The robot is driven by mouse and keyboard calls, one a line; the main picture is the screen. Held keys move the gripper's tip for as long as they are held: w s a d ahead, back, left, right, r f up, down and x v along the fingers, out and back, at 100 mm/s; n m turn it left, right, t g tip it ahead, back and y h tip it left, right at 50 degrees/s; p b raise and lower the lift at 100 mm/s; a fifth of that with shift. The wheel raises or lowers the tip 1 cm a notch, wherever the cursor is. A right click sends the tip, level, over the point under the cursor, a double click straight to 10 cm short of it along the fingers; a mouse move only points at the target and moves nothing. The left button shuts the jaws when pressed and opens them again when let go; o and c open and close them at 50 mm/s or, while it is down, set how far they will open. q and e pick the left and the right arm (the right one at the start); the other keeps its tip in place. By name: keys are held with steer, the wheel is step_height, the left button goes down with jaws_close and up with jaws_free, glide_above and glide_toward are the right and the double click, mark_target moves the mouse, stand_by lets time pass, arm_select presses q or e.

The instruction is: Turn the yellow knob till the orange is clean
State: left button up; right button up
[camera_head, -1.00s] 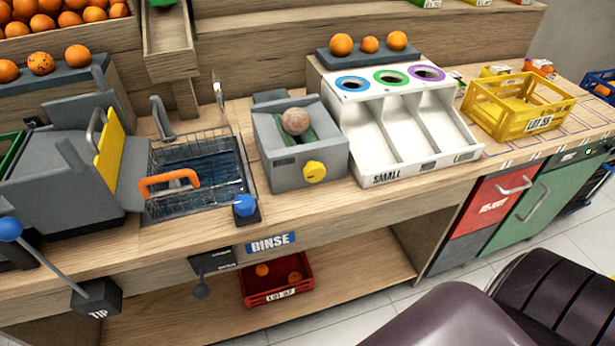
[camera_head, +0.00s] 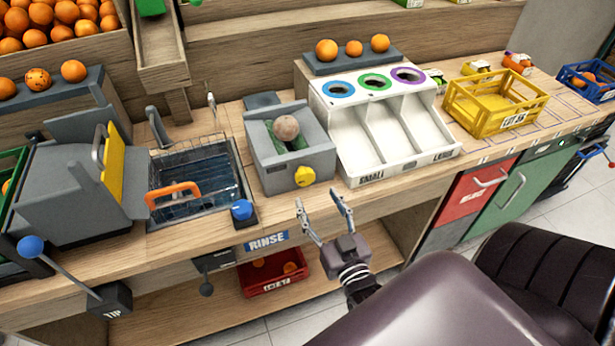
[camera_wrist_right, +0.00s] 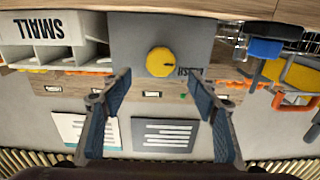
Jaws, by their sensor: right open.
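The yellow knob (camera_head: 304,176) is on the front face of the grey brush box (camera_head: 272,176). A dull, brownish orange (camera_head: 286,127) sits in the top of that box on a green surface. My right gripper (camera_head: 321,203) is open and empty, in front of the counter edge, below and slightly right of the knob and apart from it. In the right wrist view the knob (camera_wrist_right: 161,62) shows ahead, between and beyond the two open fingers (camera_wrist_right: 163,100). My left gripper is not in view.
Left of the box are a rinse basin with a wire basket (camera_head: 196,180) and a blue knob (camera_head: 241,209). Right of it stands a white sorter (camera_head: 372,172) with three ringed holes. A yellow crate (camera_head: 497,116) is farther right. A red crate (camera_head: 272,277) sits on the lower shelf.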

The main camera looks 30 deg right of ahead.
mark_target(306, 180)
steer(key=p+x, duration=0.1)
steer(key=x, duration=0.6)
steer(key=shift+w+f+p, duration=0.1)
steer(key=shift+w+p, duration=0.15)
steer(key=shift+p, duration=0.05)
steer(key=c, duration=1.2)
